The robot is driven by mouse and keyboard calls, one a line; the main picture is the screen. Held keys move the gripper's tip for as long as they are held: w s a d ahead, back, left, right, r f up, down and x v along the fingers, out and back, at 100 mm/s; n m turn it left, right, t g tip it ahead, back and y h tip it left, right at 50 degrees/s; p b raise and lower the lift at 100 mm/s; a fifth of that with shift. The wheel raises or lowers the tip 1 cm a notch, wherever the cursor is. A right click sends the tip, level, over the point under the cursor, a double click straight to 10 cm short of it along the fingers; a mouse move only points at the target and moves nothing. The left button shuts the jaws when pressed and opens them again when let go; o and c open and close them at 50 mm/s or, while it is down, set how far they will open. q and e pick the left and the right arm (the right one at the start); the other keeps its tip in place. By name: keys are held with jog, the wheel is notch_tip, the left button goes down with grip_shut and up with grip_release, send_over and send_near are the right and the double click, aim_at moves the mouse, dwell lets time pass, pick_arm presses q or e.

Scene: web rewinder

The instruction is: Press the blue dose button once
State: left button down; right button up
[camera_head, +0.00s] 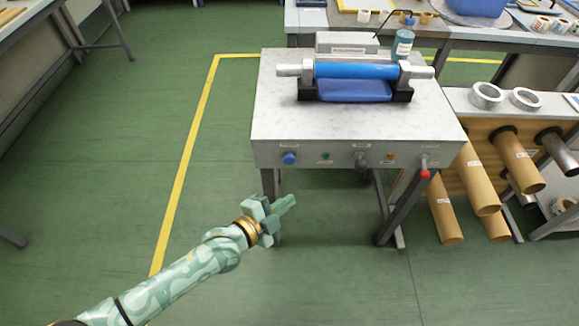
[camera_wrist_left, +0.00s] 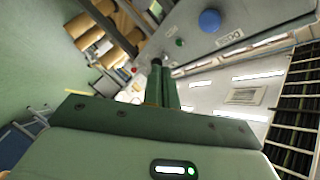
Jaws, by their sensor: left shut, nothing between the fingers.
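The blue dose button (camera_head: 289,158) is a round knob at the left end of the grey machine's front panel. It also shows in the left wrist view (camera_wrist_left: 209,20), near the top, with a small label beside it. My left gripper (camera_head: 290,201) is shut and empty, in front of the panel and below the button in the head view, apart from it. Its closed fingers also show in the left wrist view (camera_wrist_left: 158,68). My right gripper is not in view.
The panel also carries a green button (camera_head: 326,156), a dark knob (camera_head: 361,161), an orange button (camera_head: 390,157) and a red-tipped lever (camera_head: 424,174). A blue roller (camera_head: 356,71) lies on top. Cardboard tubes (camera_head: 476,181) stick out at right. The floor at left is clear.

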aim_at(290, 159)
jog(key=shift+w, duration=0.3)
pick_arm(q)
jog(key=w+b, duration=0.5)
jog(key=w, duration=0.3)
jog(key=shift+w, duration=0.4)
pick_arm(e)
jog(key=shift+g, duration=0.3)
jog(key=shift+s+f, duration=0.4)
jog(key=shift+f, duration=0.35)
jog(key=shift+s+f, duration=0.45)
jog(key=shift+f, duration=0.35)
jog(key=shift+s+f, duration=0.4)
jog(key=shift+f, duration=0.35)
pick_arm(q)
jog(key=shift+w, duration=0.1)
jog(key=shift+w+b, duration=0.3)
jog(key=shift+w, duration=0.05)
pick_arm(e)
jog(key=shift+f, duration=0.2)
